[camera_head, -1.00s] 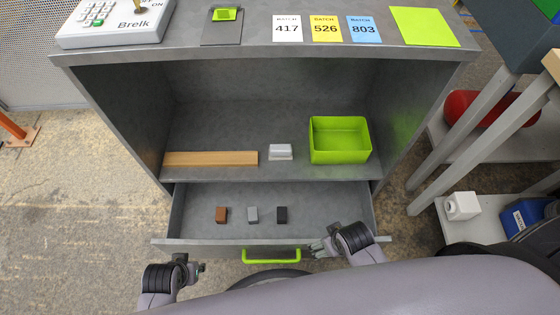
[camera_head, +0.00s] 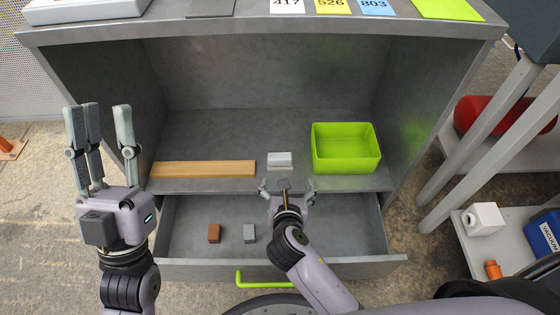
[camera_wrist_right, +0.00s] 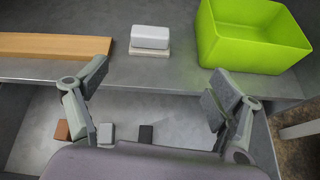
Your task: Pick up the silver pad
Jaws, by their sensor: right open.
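The silver pad is a small grey block (camera_head: 249,233) in the open drawer, between a brown block (camera_head: 214,233) and a black block. The black block is hidden behind my right arm in the head view but shows in the right wrist view (camera_wrist_right: 145,133). The silver pad also shows there (camera_wrist_right: 105,132), beside the left finger. My right gripper (camera_head: 287,187) is open and empty, above the drawer near the shelf's front edge, up and right of the silver pad. My left gripper (camera_head: 102,108) is open and empty, fingers up, left of the cabinet opening.
On the shelf above the drawer lie a wooden plank (camera_head: 203,169), a white block on a thin base (camera_head: 280,160) and a green bin (camera_head: 346,150). The drawer (camera_head: 190,262) has a green handle (camera_head: 265,280). A side rack (camera_head: 505,245) stands at right.

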